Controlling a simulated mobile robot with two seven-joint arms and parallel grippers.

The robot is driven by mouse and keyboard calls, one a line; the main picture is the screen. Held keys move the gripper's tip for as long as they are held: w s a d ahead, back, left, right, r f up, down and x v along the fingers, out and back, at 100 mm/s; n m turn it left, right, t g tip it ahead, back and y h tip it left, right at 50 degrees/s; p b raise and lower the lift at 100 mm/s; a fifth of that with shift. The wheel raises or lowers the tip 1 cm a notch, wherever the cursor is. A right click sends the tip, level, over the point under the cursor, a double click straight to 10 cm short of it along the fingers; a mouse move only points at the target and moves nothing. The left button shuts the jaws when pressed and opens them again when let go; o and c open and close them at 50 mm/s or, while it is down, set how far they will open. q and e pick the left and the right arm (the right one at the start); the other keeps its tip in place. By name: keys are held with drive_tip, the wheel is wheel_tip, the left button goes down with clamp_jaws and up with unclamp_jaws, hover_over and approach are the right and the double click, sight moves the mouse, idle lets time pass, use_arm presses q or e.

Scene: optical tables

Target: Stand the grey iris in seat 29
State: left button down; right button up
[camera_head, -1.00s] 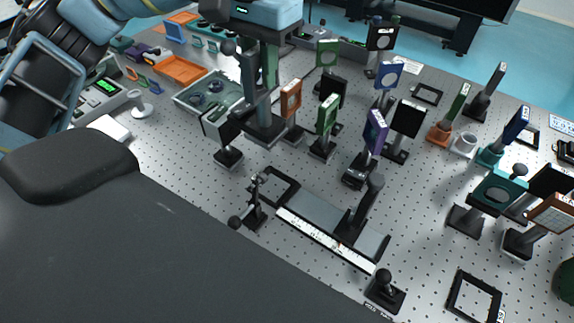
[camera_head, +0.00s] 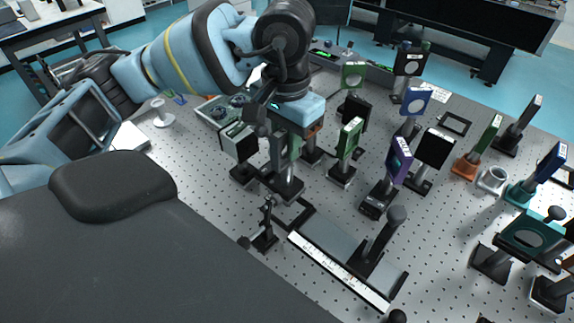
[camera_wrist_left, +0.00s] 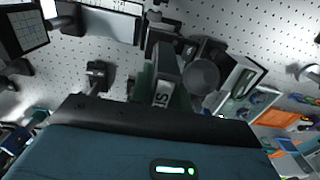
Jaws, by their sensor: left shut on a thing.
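The grey iris (camera_head: 286,189), a dark post on a flat base, is in my left gripper (camera_head: 284,143), whose fingers are shut on its upper part. In the left wrist view its lettered top (camera_wrist_left: 161,95) sits between the fingers. In the head view its base overlaps the far side of an empty black square frame (camera_head: 301,215). I cannot tell whether the base touches the table. No number 29 is readable on this frame, so I cannot confirm it is the seat. My right gripper is out of view.
A grey rail plate with a white ruler (camera_head: 337,270) lies just in front. A small clamp post (camera_head: 265,238) stands left of the frame. A black-faced mount (camera_head: 238,143) is close on the left, a green mount (camera_head: 348,138) on the right. Another empty frame (camera_head: 455,123) lies farther back.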

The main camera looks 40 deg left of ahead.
sight(287, 168)
use_arm(q)
drive_tip(key=shift+w+f, duration=0.1)
drive_tip(key=shift+f, duration=3)
drive_tip(key=shift+f, duration=0.2)
drive_tip(key=c, duration=1.3)
unclamp_jaws()
wheel_tip(287, 168, up, 12)
drive_tip(key=shift+r, duration=0.15)
